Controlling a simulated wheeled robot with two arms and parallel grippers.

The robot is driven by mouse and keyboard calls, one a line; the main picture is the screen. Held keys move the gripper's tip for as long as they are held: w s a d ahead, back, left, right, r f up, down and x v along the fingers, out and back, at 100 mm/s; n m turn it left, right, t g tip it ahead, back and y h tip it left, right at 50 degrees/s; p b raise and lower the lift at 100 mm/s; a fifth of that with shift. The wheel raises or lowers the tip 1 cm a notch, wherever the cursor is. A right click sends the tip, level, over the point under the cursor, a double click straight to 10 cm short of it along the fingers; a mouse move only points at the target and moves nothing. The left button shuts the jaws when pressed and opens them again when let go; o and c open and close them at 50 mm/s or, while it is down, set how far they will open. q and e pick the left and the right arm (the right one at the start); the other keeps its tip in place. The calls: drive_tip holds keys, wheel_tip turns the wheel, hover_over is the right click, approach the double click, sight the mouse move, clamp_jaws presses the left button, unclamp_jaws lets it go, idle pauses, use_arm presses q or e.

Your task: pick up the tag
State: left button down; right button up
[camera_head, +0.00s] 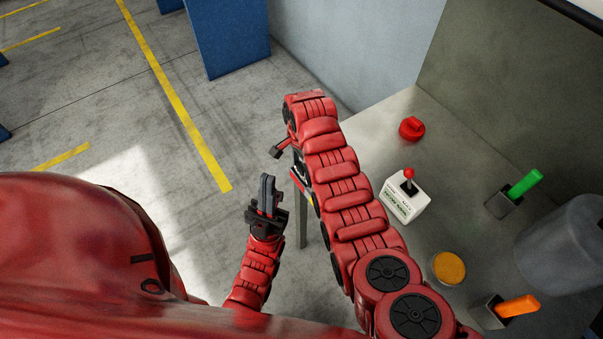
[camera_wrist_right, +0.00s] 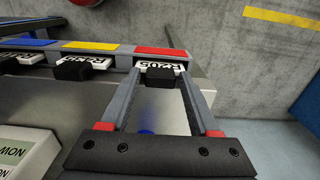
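The nearest tag, a white plate with dark lettering (camera_wrist_right: 163,67), sits under a red strip at the edge of a rack in the right wrist view. A black block (camera_wrist_right: 160,78) is at its front. My right gripper (camera_wrist_right: 160,84) is open, with one finger on each side of the tag and block; I cannot tell whether they touch. In the head view my right arm mostly hides that gripper and the tag. My left gripper (camera_head: 268,190) is shut and empty, off the table's left side.
A similar tag (camera_wrist_right: 88,62) sits under a yellow strip (camera_wrist_right: 90,47), beside a blue strip (camera_wrist_right: 28,42). The table holds a white joystick box (camera_head: 405,197), a red knob (camera_head: 411,129), a green handle (camera_head: 524,184), an orange handle (camera_head: 517,306) and a grey cylinder (camera_head: 565,250).

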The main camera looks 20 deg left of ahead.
clamp_jaws()
drive_tip(key=shift+r, duration=0.1)
idle(0.3)
drive_tip(key=shift+r+b, duration=0.5)
drive_tip(key=shift+r, duration=0.25)
wheel_tip(320, 180, up, 4)
drive_tip(key=shift+r+b, duration=0.1)
drive_tip(key=shift+b, duration=0.55)
wheel_tip(320, 180, up, 3)
drive_tip(key=shift+a+r+p, duration=0.1)
drive_tip(key=shift+p, duration=0.75)
drive_tip(key=shift+r+p, duration=0.45)
drive_tip(key=shift+r, duration=0.1)
drive_tip(key=shift+f, duration=0.1)
